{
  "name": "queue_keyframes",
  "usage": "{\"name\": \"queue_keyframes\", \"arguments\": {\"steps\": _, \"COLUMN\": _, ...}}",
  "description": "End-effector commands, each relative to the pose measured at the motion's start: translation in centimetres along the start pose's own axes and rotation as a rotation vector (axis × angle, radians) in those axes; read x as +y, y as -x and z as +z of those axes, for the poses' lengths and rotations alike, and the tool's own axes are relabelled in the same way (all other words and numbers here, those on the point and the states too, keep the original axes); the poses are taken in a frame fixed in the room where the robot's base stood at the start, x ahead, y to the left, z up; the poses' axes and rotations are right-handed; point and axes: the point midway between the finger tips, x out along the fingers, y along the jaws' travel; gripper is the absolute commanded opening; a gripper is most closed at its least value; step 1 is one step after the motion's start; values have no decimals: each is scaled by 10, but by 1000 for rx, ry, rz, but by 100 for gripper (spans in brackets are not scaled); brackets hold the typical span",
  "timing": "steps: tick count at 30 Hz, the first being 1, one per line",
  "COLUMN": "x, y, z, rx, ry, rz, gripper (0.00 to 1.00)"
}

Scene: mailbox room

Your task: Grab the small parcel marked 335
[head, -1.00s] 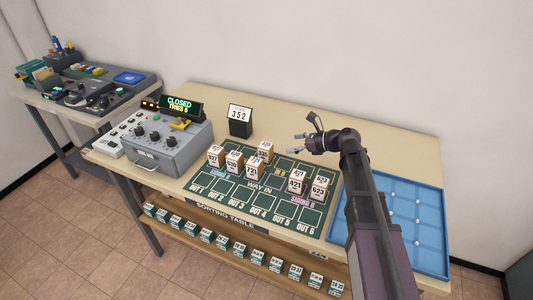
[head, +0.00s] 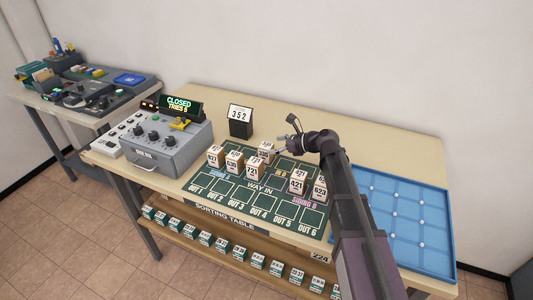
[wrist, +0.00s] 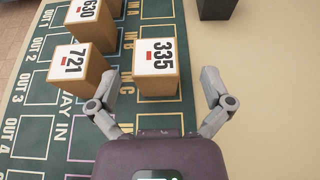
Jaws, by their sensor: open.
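The small parcel marked 335 (wrist: 156,83) is a brown box with a white top label and a small red mark. It stands upright on the green sorting mat (head: 233,188), in the back row in the head view (head: 266,147). My gripper (wrist: 160,76) is open and empty. In the wrist view its fingers appear on either side of the parcel, with a wider gap on the right. In the head view my gripper (head: 281,152) is just right of the parcel. I cannot tell how far above the mat the fingertips are.
Parcel 721 (wrist: 74,78) stands close left of the parcel, with parcel 630 (wrist: 92,25) beyond. Several other parcels stand on the mat, including 421 (head: 297,187). A black 352 sign (head: 240,123) stands behind. A blue tray (head: 430,253) lies at right; table right of the parcel is bare.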

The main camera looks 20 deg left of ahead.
Motion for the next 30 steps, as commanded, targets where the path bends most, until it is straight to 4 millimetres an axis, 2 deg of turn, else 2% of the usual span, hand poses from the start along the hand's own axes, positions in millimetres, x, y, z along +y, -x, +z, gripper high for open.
{"name": "queue_keyframes", "arguments": {"steps": 5, "x": 2, "y": -11, "z": -1, "rx": 0, "ry": 1, "rz": 2, "gripper": 100}}
{"name": "queue_keyframes", "arguments": {"steps": 15, "x": 4, "y": -47, "z": -1, "rx": 1, "ry": 0, "rz": 0, "gripper": 100}}
{"name": "queue_keyframes", "arguments": {"steps": 30, "x": 4, "y": -50, "z": 0, "rx": 0, "ry": -1, "rz": -2, "gripper": 100}}
